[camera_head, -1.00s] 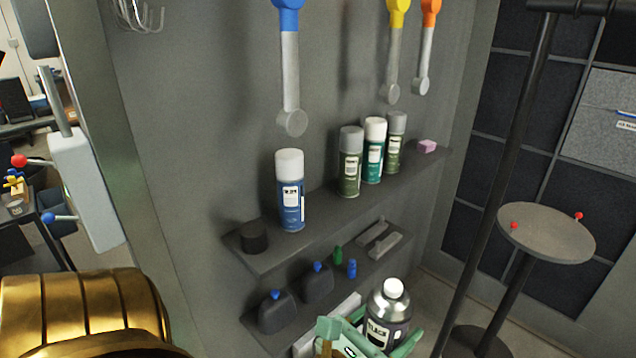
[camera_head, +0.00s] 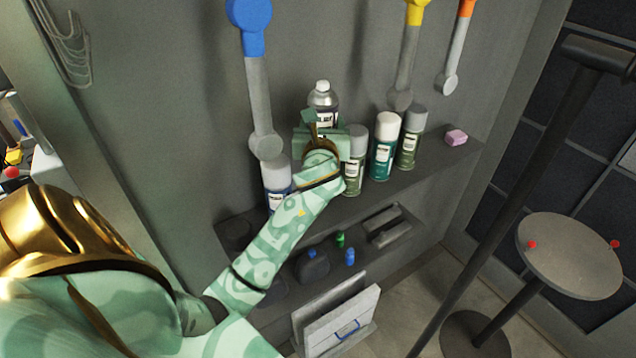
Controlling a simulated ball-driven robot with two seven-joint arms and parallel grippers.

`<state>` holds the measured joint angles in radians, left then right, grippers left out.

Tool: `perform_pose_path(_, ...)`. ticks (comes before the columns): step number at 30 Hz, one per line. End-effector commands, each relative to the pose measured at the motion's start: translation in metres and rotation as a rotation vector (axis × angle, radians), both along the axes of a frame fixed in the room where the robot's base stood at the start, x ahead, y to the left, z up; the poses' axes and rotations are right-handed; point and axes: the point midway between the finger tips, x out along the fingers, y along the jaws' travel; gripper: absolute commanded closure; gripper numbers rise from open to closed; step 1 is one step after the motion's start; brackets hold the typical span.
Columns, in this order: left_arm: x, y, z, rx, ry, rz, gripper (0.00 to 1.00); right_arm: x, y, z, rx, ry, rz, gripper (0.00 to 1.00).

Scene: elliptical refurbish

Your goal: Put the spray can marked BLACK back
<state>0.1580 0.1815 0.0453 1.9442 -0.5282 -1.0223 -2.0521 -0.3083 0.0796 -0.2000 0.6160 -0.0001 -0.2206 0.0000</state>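The spray can marked BLACK (camera_head: 323,97) is silver with a dark label and white cap. Only its upper part shows; my gripper hides the rest, and the label is only partly visible. My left gripper (camera_head: 322,135) is shut on it and holds it upright at the upper shelf (camera_head: 428,174), between the blue can (camera_head: 277,184) and an olive-green can (camera_head: 356,160). I cannot tell whether its base touches the shelf. My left arm hides part of the blue can. My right gripper is not in view.
A teal can (camera_head: 384,146), another green can (camera_head: 410,136) and a pink block (camera_head: 456,137) stand farther right on the upper shelf. The lower shelf holds a dark bottle (camera_head: 313,264) and small bottles. A blue-headed tool (camera_head: 258,80) hangs close left of the gripper.

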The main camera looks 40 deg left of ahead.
Motion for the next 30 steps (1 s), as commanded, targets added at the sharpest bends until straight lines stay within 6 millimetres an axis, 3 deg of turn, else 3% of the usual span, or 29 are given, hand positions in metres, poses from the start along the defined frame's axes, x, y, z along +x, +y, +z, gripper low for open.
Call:
perform_pose_path(2, 0.005, 0.009, 0.01, -0.002, -0.001, 0.025, 0.82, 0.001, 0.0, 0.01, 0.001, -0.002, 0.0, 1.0)
perform_pose_path(5, 0.007, 0.013, 0.001, 0.0, 0.001, 0.04, 0.82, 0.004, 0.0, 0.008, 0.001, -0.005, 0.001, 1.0)
perform_pose_path(15, 0.007, 0.013, -0.1, 0.001, 0.005, 0.04, 0.82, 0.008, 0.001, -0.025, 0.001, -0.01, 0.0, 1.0)
perform_pose_path(30, 0.007, 0.013, -0.168, 0.002, 0.001, 0.039, 0.82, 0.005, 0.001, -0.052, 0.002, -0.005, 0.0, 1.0)
